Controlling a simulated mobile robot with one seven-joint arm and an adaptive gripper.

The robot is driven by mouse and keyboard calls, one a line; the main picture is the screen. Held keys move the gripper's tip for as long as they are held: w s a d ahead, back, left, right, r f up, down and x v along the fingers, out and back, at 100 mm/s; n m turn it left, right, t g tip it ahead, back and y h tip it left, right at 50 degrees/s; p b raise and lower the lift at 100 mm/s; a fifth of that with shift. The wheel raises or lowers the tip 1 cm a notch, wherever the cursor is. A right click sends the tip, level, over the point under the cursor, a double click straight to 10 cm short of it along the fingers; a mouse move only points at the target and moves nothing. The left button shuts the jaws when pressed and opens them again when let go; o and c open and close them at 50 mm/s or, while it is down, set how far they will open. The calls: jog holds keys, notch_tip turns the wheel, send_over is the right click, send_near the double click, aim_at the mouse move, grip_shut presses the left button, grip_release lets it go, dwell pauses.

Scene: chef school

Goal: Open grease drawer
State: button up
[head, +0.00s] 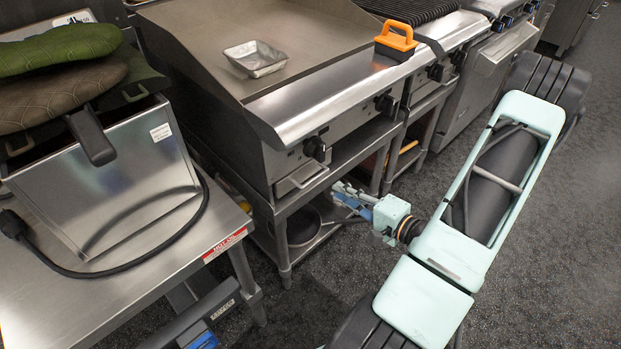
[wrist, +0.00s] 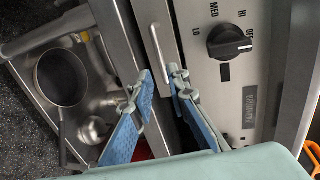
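The grease drawer (head: 301,178) is a small steel front with a bar handle, low on the griddle's front panel at its left end. It looks closed. In the wrist view its bar handle (wrist: 157,52) runs down the picture, just ahead of my fingertips. My gripper (head: 345,190) is to the right of the drawer in the head view. In the wrist view my gripper (wrist: 159,77) is open, with a gap between its two blue-padded fingers. The handle's near end lines up with this gap; I cannot tell whether a finger touches it.
A control knob (wrist: 229,42) is right of the handle in the wrist view. A pan (wrist: 62,77) sits on the shelf below. A steel table (head: 130,290) with a fryer stands left. A metal tray (head: 255,58) and an orange-handled tool (head: 396,40) are on the griddle.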

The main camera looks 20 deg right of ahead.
aim_at(315, 177)
jog(key=b+x, duration=0.1)
jog(key=x, duration=0.9)
jog(key=shift+w+a, duration=0.1)
jog(key=shift+w, duration=0.15)
grip_shut()
